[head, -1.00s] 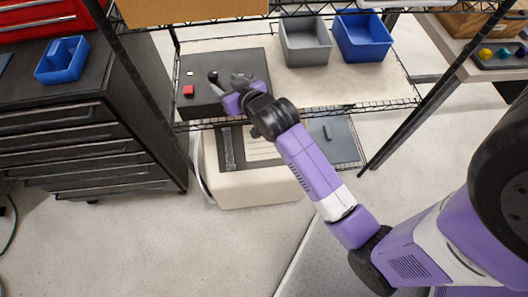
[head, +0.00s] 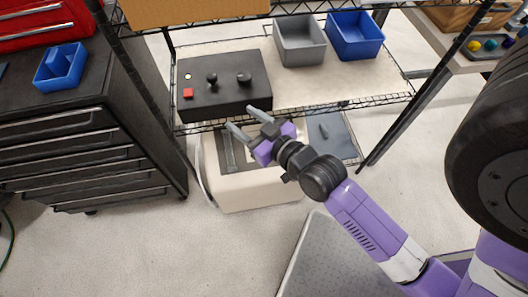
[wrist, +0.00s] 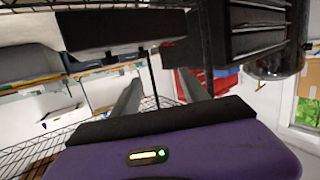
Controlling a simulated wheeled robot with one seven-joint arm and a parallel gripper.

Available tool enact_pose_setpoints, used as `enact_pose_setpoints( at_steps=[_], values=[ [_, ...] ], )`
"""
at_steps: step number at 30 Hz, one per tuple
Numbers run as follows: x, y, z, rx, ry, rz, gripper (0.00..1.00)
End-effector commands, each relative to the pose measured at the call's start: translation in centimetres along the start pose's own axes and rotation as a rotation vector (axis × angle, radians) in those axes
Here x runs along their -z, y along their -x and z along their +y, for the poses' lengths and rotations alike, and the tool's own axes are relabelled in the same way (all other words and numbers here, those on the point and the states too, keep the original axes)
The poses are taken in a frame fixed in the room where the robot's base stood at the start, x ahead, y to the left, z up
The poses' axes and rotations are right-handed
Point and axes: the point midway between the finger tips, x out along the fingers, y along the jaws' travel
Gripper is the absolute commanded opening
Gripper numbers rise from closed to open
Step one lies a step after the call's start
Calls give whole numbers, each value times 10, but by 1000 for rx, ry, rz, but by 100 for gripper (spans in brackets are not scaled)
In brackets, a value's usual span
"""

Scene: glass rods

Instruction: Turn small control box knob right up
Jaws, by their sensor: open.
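The dark control box (head: 207,101) sits on the wire shelf. On its top are a left black knob (head: 212,79), a wider right black knob (head: 244,79), a red button (head: 188,93) and a small amber light (head: 187,76). The exact turn of each knob is too small to tell. My gripper (head: 240,118) is open and empty, in front of the box's front edge, apart from both knobs. In the wrist view its two fingers (wrist: 160,92) stand wide apart with nothing between them.
A grey bin (head: 300,45) and a blue bin (head: 355,40) stand right of the box on the shelf. A dark drawer cabinet (head: 80,150) is at the left. A beige machine (head: 250,190) is below the shelf. The shelf's wire edge runs close to my gripper.

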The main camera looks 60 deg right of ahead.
Motion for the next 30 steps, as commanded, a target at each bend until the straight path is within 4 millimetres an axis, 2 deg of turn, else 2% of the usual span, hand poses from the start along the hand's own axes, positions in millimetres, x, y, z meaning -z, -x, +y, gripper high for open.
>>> enact_pose_setpoints(
  at_steps=[6, 15, 21, 30],
  values=[
    [-20, 39, 4, -4, -4, -38, 52],
    [-46, 77, 8, -6, -7, -109, 52],
    [-53, 87, 9, -6, -6, -133, 52],
    [-54, 88, 9, -6, -6, -135, 52]
  ],
)
